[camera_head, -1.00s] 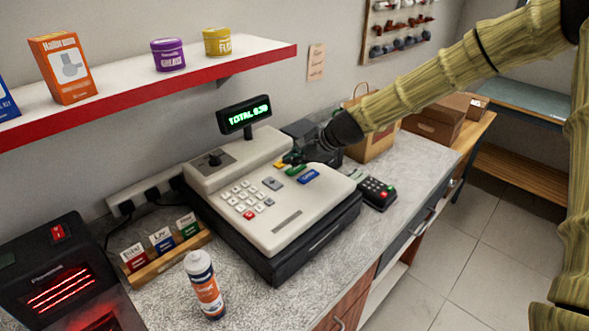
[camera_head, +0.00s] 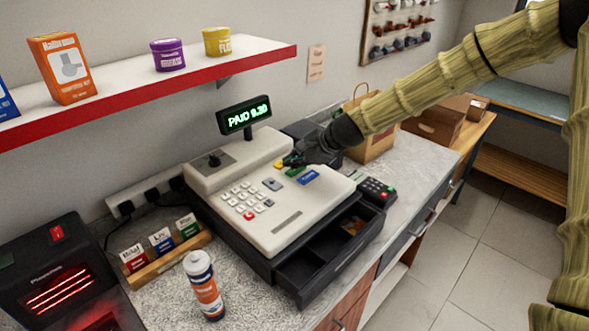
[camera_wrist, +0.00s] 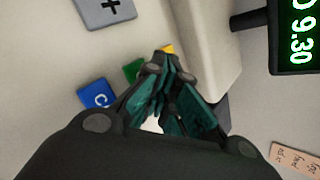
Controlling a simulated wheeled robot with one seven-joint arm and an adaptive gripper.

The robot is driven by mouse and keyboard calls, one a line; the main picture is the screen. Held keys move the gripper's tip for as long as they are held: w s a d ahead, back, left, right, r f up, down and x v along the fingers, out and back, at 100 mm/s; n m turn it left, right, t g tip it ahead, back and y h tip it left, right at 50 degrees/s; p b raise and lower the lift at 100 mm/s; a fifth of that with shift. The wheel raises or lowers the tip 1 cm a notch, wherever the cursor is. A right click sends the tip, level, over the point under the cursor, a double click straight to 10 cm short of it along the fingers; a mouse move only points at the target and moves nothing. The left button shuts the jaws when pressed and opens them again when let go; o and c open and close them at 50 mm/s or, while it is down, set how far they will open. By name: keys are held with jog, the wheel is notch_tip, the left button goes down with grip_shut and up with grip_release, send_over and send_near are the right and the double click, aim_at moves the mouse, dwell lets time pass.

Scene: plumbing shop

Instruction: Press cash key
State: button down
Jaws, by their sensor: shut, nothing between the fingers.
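The beige cash register (camera_head: 262,226) stands on the grey counter. Its display (camera_head: 244,115) reads "PAID 9.30" in green, and part of it shows in the wrist view (camera_wrist: 297,38). Its cash drawer (camera_head: 333,248) stands open at the front. A green key (camera_head: 295,171) and a blue key (camera_head: 308,178) lie at the upper right of the keypad. In the wrist view the green key (camera_wrist: 133,70) is partly hidden behind my fingers, beside the blue key (camera_wrist: 96,94). My gripper (camera_head: 288,161) is shut and empty, low over the register's top by the green and yellow keys. I cannot tell whether it touches one.
A card terminal (camera_head: 372,190) sits right of the register, and a paper bag (camera_head: 371,143) behind it. A red-edged shelf (camera_head: 200,82) hangs above.

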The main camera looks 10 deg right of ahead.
aim_at(294, 171)
jog(key=shift+r+p, duration=0.35)
jog(key=shift+r, duration=0.2)
jog(key=shift+r+p, duration=2.4)
jog(key=shift+r, duration=0.5)
